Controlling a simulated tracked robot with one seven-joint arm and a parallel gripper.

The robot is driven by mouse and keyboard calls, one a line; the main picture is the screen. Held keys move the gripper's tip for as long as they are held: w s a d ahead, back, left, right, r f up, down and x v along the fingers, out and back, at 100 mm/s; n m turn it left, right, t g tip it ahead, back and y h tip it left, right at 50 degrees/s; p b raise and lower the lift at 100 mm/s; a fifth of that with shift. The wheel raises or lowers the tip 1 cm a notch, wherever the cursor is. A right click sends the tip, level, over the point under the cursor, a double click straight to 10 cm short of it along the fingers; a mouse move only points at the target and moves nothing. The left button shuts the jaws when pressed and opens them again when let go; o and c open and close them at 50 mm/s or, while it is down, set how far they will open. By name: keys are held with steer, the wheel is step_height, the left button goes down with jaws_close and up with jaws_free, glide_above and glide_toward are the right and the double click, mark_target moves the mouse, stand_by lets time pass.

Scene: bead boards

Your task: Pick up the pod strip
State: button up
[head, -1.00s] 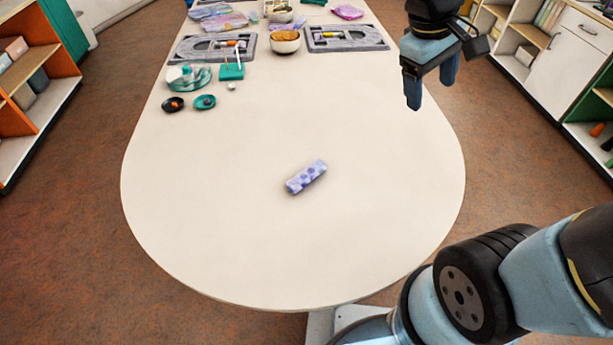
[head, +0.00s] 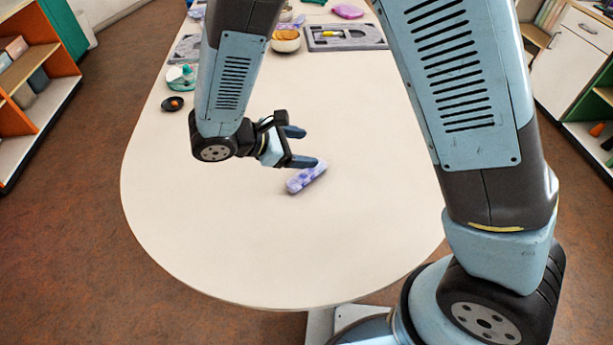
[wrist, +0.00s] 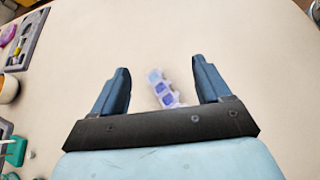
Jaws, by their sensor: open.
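The pod strip (head: 306,177) is a small purple and lilac bar lying on the bare cream table (head: 250,255), near its rounded front end. It lies at a slant in the head view. My gripper (head: 307,147) is open and empty, just left of and behind the strip in that view. In the wrist view the pod strip (wrist: 162,88) shows between the two spread fingers of my gripper (wrist: 164,82), nearer the right finger. Its near end meets the edge of the gripper body in the picture. I cannot tell the height of the fingers above the table.
Toward the far end stand a bowl with orange contents (head: 286,40), a grey tray (head: 345,45), a teal dish (head: 181,78) and a small dark dish (head: 172,103). My arm hides part of that area. The table around the strip is clear.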

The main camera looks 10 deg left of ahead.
mark_target(302, 178)
steer(key=s+a+f+n+t, duration=0.1)
steer(key=s+a+f+n, duration=0.1)
steer(key=f, duration=0.1)
steer(key=s+a+f+n+t+y, duration=0.1)
steer(key=s+a+f+n+t, duration=0.1)
steer(key=a+f, duration=0.1)
steer(key=s+a+f+n+t, duration=0.1)
steer(key=s+a+f+n, duration=0.1)
steer(key=a+f, duration=0.1)
steer(key=shift+s+f, duration=0.25)
steer(key=shift+s, duration=0.1)
steer(key=shift+f, duration=0.2)
steer(key=x, duration=0.8)
steer(key=shift+w+d, duration=0.1)
steer(key=shift+w, duration=0.15)
steer(key=shift+r+x, duration=0.2)
steer(key=shift+x, duration=2.4)
steer(key=shift+d+t, duration=0.1)
steer(key=shift+t, duration=0.2)
steer(key=c, duration=1.2)
steer(key=shift+r, duration=0.1)
